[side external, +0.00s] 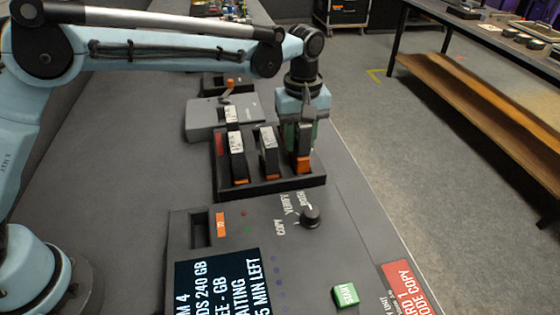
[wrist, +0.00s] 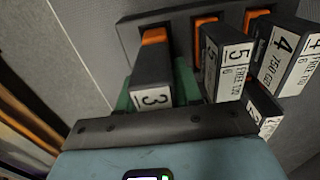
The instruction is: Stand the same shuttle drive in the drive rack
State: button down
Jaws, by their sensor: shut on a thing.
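My gripper (side external: 304,134) is shut on a dark drive (side external: 304,158) with an orange end, at the right end of the black drive rack (side external: 272,188). In the wrist view, my gripper's green fingers (wrist: 155,92) flank this drive (wrist: 152,68), whose white label reads 3. It stands upright, its lower end at the rack's right place; I cannot tell whether it is fully seated. Two other drives stand in the rack: a middle one (side external: 268,152), labelled 5 in the wrist view (wrist: 226,60), and a left one (side external: 236,158), labelled 4 there (wrist: 286,58).
Behind the rack, another drive (side external: 232,115) stands in a grey unit (side external: 205,120). In front is a console with a screen (side external: 222,285), a black knob (side external: 310,216), a green button (side external: 345,295) and an empty slot (side external: 200,230). A red card (side external: 405,285) lies right of the button.

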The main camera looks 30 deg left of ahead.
jog(key=shift+f, duration=1.65)
dwell(1.4)
jog(key=shift+c, duration=1.8)
grip_release()
jog(key=shift+r, duration=3.75)
